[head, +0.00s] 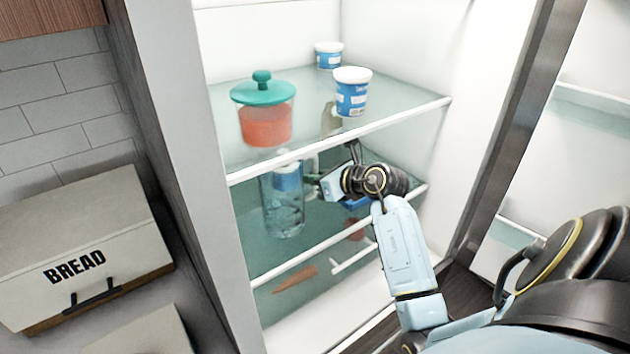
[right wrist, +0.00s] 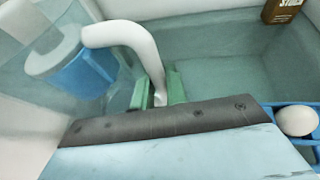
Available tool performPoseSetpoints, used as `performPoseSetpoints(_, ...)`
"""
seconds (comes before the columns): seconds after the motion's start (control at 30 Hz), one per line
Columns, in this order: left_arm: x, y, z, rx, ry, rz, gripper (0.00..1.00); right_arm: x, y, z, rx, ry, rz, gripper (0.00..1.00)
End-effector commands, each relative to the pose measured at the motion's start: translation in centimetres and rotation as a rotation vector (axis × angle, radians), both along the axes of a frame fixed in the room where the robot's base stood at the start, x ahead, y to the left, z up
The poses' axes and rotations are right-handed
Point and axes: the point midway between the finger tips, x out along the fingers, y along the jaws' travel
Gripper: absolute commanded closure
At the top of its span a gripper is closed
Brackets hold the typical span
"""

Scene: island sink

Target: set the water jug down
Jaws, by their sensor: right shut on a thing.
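The water jug (head: 284,212) is clear with a blue part near its top. It is inside the fridge, upright, over the left part of the middle shelf (head: 262,262). I cannot tell whether its base touches the glass. My right gripper (head: 322,186) is at the jug's right side, partly hidden by its own wrist. In the right wrist view its green fingertips (right wrist: 158,90) are shut on the jug's white curved handle (right wrist: 135,42). The jug's blue part (right wrist: 85,68) shows there at the left. My left gripper is not in view.
Above is a glass shelf with a teal-lidded container (head: 265,112) and two blue-and-white tubs (head: 352,92). An egg (right wrist: 296,120) in a blue holder and a brown package (right wrist: 282,10) are nearby. A carrot-like item (head: 295,279) lies lower. The open door is right.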

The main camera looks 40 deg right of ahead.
Motion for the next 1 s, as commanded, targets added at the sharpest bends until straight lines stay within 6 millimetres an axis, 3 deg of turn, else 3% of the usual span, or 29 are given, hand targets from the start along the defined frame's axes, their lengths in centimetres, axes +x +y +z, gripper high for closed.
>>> performPoseSetpoints(0.23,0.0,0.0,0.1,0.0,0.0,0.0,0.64,0.4,0.1,-1.2,0.002,-0.003,-0.002,1.0)
performPoseSetpoints(0.63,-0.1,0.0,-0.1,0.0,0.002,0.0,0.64,0.3,0.0,-1.6,-0.001,-0.003,-0.002,1.0)
performPoseSetpoints(0.67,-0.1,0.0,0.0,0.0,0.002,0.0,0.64,0.3,0.0,-1.7,0.0,0.001,-0.001,0.82)
performPoseSetpoints(0.8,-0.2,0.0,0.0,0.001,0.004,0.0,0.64,0.3,0.0,-1.7,0.0,0.001,-0.001,0.64)
performPoseSetpoints(1.0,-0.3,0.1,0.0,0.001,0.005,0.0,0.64,0.3,0.0,-1.7,0.0,0.001,-0.001,0.64)
